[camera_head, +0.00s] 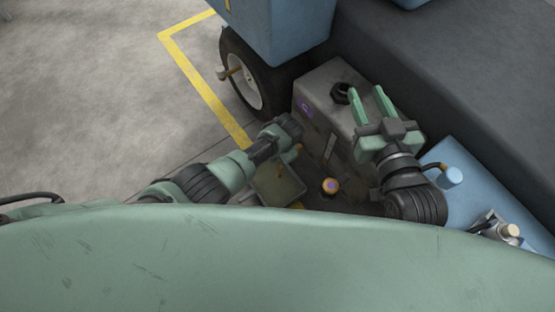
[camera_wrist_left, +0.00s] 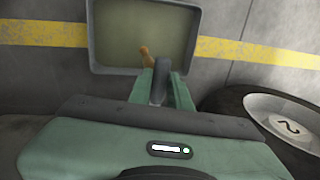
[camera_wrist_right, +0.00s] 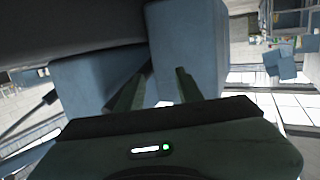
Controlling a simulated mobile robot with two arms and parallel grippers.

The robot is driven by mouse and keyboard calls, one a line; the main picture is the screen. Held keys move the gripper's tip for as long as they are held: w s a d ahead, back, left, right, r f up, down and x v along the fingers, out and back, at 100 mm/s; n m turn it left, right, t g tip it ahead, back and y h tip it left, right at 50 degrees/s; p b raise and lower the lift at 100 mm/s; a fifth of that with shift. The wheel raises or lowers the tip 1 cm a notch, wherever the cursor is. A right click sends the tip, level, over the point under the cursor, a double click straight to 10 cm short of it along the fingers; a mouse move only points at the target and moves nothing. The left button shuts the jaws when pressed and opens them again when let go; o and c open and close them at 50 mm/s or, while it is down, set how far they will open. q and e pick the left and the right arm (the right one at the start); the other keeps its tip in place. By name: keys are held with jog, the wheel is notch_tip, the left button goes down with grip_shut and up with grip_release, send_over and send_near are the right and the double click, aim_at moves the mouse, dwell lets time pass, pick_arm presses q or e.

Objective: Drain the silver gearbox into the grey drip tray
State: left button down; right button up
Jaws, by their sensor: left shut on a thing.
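The silver gearbox (camera_head: 318,120) stands beside the wheel, with a black fitting (camera_head: 341,93) on its top. My left gripper (camera_head: 292,140) is low at its near-left side. In the left wrist view my left gripper (camera_wrist_left: 160,88) is shut on a dark upright part (camera_wrist_left: 160,70); a brass-coloured piece (camera_wrist_left: 146,56) shows just beyond it. The grey drip tray (camera_head: 262,197) lies on the floor below; it also shows in the left wrist view (camera_wrist_left: 95,50), with an olive inside. My right gripper (camera_head: 374,103) is open and empty beside the black fitting, fingers apart.
A blue machine body (camera_head: 290,30) and a wheel (camera_head: 245,85) stand behind. A dark block (camera_head: 440,70) fills the right. A blue surface (camera_head: 480,190) holds small items. The floor at left is clear.

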pick_arm(q)
jog(key=shift+s+d+n, duration=0.2)
jog(key=shift+n, duration=0.1)
pick_arm(e)
jog(key=shift+s+a+r+t, duration=0.1)
jog(key=shift+s+r+t, duration=0.1)
jog(key=shift+r+t, duration=0.4)
jog(key=shift+s+a+r+t, duration=0.15)
jog(key=shift+r+t, duration=0.15)
jog(key=shift+r, duration=0.55)
pick_arm(q)
jog(key=c, duration=1.3)
grip_release()
pick_arm(e)
jog(key=shift+d, duration=0.1)
